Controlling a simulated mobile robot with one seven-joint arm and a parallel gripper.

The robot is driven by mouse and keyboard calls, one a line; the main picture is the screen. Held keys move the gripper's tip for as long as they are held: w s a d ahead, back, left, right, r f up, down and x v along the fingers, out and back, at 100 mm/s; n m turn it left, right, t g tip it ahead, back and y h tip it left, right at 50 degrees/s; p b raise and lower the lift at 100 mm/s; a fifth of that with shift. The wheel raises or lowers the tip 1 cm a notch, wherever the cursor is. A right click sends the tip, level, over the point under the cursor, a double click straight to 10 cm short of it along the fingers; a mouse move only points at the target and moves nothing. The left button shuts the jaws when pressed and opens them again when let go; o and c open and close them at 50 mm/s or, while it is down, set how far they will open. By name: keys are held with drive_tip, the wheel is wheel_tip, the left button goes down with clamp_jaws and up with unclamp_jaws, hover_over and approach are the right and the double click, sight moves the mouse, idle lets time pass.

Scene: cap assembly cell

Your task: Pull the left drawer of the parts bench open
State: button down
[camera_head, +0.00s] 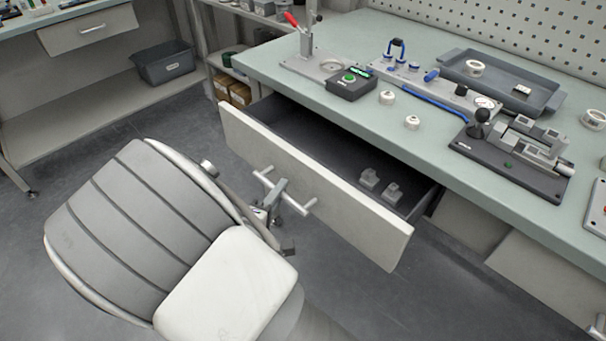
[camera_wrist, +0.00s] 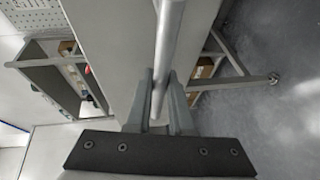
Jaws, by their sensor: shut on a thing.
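The left drawer (camera_head: 330,212) of the parts bench (camera_head: 400,130) stands pulled out, with its dark inside showing. Two small grey blocks (camera_head: 381,186) lie in it towards the right end. A bar handle (camera_head: 304,205) runs along the drawer's pale front. In the wrist view the handle (camera_wrist: 168,45) passes between the two fingers of my gripper (camera_wrist: 160,88).
A dark bin (camera_head: 164,64) sits on a shelf at left. Floor before the drawer is partly clear.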

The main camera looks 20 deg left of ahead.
drive_tip(key=s+a+b, duration=0.1)
drive_tip(key=s+a, duration=0.2)
drive_tip(key=s, duration=0.5)
drive_tip(key=s+a+b, duration=0.1)
drive_tip(key=s+a, duration=0.3)
drive_tip(key=s, duration=0.5)
drive_tip(key=shift+s+a+b, duration=0.15)
drive_tip(key=shift+s+b, duration=0.15)
drive_tip(key=c, duration=0.8)
unclamp_jaws()
